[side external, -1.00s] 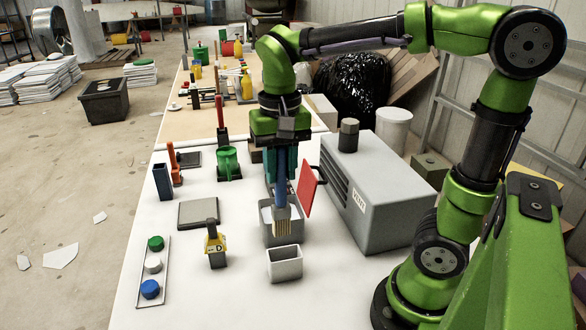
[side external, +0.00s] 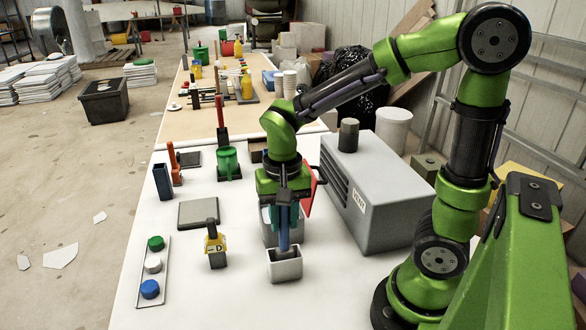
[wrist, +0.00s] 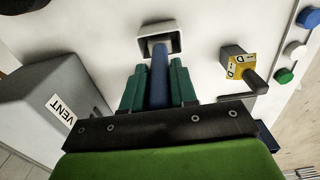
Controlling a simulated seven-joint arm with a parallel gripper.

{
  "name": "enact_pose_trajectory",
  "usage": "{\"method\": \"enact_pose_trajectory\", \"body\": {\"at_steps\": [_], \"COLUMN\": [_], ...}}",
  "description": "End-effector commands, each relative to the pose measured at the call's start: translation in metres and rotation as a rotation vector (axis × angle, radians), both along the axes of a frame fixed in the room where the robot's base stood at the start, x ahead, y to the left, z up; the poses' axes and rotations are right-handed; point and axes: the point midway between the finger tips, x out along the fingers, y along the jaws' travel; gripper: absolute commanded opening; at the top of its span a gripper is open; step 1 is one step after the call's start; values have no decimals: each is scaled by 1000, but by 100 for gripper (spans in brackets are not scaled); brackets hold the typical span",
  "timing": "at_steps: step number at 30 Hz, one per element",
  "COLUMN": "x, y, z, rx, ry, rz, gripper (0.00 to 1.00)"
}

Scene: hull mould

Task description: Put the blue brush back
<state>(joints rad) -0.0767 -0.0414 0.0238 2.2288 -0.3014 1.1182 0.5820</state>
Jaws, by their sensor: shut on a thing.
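The blue brush (side external: 284,232) is upright below my gripper (side external: 284,208). Its blue handle also shows in the wrist view (wrist: 159,80), between the two teal fingers of my gripper (wrist: 159,88), which are shut on it. The brush's lower end is inside the small white open box (side external: 285,268), so its bristles are mostly hidden. The white box also shows at the top of the wrist view (wrist: 174,42). I cannot tell whether the brush touches the bottom of the box.
A grey open bin (side external: 268,236) stands just behind the white box. A grey VENT unit (side external: 385,205) with a red flap (side external: 309,190) is to the right. A yellow-tagged D block (side external: 217,258) and a tray of coloured buttons (side external: 151,270) are to the left.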

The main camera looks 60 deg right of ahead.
Motion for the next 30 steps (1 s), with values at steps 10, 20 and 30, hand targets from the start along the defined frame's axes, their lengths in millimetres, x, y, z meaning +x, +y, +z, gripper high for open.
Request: {"method": "enact_pose_trajectory", "body": {"at_steps": [10, 20, 30], "x": [0, 0, 2], "y": [0, 0, 0], "z": [-3, -2, 50], "rx": [0, -1, 0], "ry": [0, -1, -8], "rz": [0, 1, 0], "gripper": [46, 53, 53]}}
